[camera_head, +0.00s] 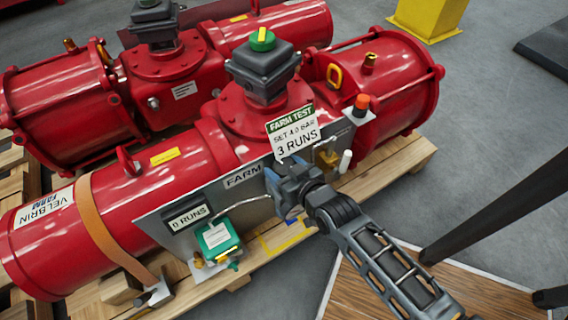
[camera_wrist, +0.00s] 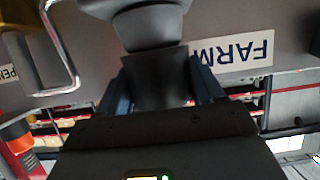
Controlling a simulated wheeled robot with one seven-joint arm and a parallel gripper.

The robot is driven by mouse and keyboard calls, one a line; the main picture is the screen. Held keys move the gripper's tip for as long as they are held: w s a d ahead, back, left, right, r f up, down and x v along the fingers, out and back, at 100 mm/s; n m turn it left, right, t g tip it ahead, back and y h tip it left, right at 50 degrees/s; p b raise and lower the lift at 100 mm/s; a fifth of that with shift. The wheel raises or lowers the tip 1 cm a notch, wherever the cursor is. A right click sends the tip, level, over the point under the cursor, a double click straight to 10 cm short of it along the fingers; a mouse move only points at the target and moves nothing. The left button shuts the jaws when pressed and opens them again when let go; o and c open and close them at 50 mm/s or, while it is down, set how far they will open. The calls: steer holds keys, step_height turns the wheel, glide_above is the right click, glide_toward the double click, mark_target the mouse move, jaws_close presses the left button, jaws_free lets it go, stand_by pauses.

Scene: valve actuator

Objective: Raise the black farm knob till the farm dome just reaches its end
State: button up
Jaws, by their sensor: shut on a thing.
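The farm actuator is the nearer red one, with a grey panel (camera_head: 160,222) labelled FARM (camera_head: 242,175). Its dome (camera_head: 262,40) is green with a yellow mark, on top of a dark grey box (camera_head: 262,72). My gripper (camera_head: 283,190) is at the panel, just right of the FARM label, and hides the knob in the head view. In the wrist view the black knob (camera_wrist: 150,25) shows between and beyond the blue fingers of my gripper (camera_wrist: 158,85), which are shut on it. The FARM label (camera_wrist: 232,50) appears upside down beside it.
A sign (camera_head: 292,130) reads FARM TEST, SET 4.0 BAR, 3 RUNS. A counter (camera_head: 188,217) reads 0 RUNS. A red button (camera_head: 361,104), brass fitting (camera_head: 326,158) and green-topped unit (camera_head: 217,237) are nearby. A second red actuator (camera_head: 170,60) stands behind.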

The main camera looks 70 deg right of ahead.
steer(key=shift+s+m+g+p, duration=0.1)
steer(key=shift+m+g+p, duration=0.2)
steer(key=o, duration=1)
steer(key=p+v, duration=0.4)
steer(key=v, duration=0.2)
steer(key=shift+s+a+r, duration=0.15)
steer(key=shift+s+a, duration=0.05)
steer(key=shift+a, duration=0.1)
steer(key=shift+s+a, duration=0.3)
steer(key=shift+s, duration=0.1)
